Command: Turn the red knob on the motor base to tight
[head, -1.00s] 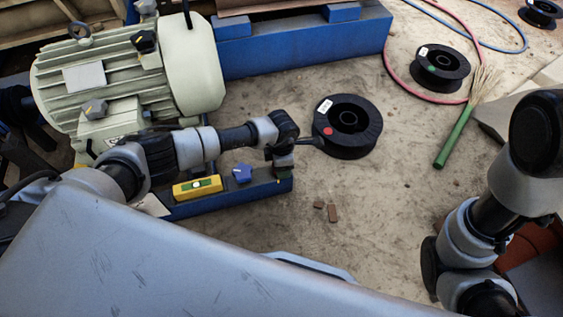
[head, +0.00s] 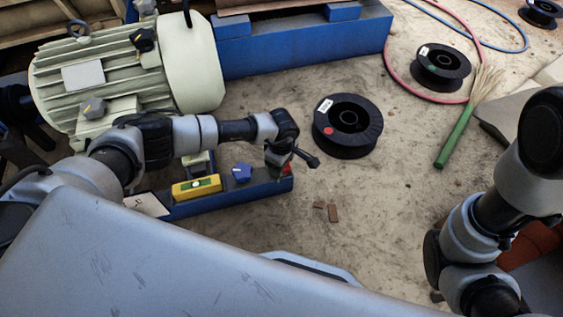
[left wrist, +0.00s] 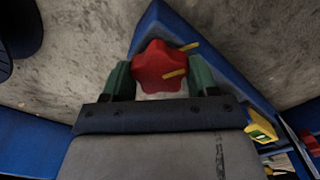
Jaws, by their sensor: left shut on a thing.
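The red knob (left wrist: 158,66) is star-shaped and sits near the end of the blue motor base (left wrist: 215,58). In the left wrist view a yellow mark lies on it and another yellow strip shows just beside it. My left gripper (left wrist: 159,79) has one green finger on each side of the knob and is shut on it. In the head view only a small red part of the knob (head: 287,169) shows beside the gripper, above the blue base (head: 218,201). My right gripper is not in view; only its arm shows at the right.
A blue knob (head: 242,172) and a yellow level (head: 196,188) sit on the base left of my gripper. The cream motor (head: 125,75) stands behind. Black spools (head: 347,126), brown chips (head: 333,212) and a green-handled brush (head: 455,137) lie on the floor.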

